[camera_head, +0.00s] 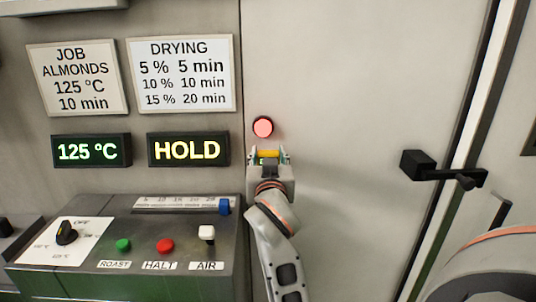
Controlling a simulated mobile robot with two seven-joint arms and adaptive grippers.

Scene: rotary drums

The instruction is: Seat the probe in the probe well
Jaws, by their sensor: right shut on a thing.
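My right gripper (268,158) is at the middle of the view, in front of the grey panel, pointing up and away from me. It is shut on the probe (268,153), of which only a small orange-yellow part shows between the fingers. The rest of the probe is hidden by the gripper. A round, pinkish-red disc (263,126) with a dark rim is on the panel just above the fingertips. No probe well can be made out; any opening behind the gripper is hidden. I cannot tell whether the probe touches the panel. My left gripper is not in view.
A control box (190,275) with a dial, green and red buttons, a white-topped AIR lever and a blue slider stands left of my right arm. Signs and displays reading 125 °C (90,151) and HOLD (188,149) hang above. A black latch (430,168) sticks out at right.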

